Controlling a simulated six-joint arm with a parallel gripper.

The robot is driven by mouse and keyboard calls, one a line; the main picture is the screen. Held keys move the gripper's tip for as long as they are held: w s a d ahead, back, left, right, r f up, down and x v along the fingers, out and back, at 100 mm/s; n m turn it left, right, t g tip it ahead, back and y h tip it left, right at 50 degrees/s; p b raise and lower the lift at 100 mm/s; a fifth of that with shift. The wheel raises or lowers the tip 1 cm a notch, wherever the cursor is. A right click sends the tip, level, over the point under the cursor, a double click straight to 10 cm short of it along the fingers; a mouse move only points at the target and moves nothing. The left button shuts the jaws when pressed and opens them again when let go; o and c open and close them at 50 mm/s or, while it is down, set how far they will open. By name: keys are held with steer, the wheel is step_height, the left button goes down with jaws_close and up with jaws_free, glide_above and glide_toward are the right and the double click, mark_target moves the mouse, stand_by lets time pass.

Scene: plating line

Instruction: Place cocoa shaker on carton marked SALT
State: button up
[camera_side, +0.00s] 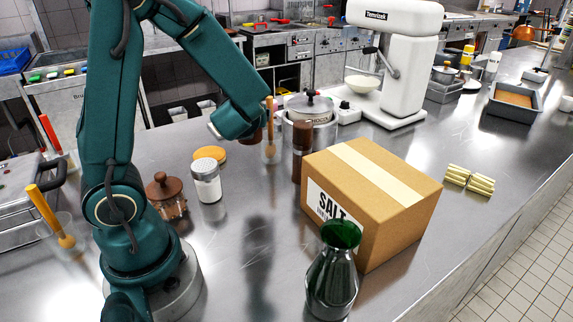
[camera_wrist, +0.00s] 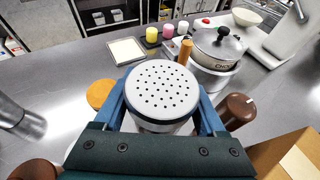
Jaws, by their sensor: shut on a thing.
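The cocoa shaker (camera_wrist: 160,92) has a white perforated round lid. My gripper (camera_wrist: 163,105) is shut on it, with one blue finger on each side in the wrist view. In the side view my gripper (camera_side: 246,130) is raised above the counter; it hides most of the shaker, and a dark brown bit shows at its lower edge. The brown carton marked SALT (camera_side: 400,207) stands on the counter right of my gripper, with a pale tape strip on top. Its corner shows at the lower right of the wrist view (camera_wrist: 285,158). The carton's top looks clear.
A tall brown mill (camera_side: 302,150) stands beside the carton's back left. A green glass bottle (camera_side: 333,280) stands at its front. Another shaker (camera_side: 207,182), a brown-lidded jar (camera_side: 167,195) and a pot (camera_side: 310,108) stand nearby. A white mixer (camera_side: 404,60) is behind.

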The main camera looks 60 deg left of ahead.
steer(key=w+d+r+m+t+h, duration=0.2)
steer(key=d+r+m+t+h, duration=0.25)
steer(key=d, duration=0.35)
steer(key=r+m+t+h, duration=0.2)
steer(key=m+h, duration=0.6)
glide_above(394, 175)
steer(key=shift+f, duration=2.65)
steer(key=shift+f, duration=0.1)
steer(key=o, duration=1.5)
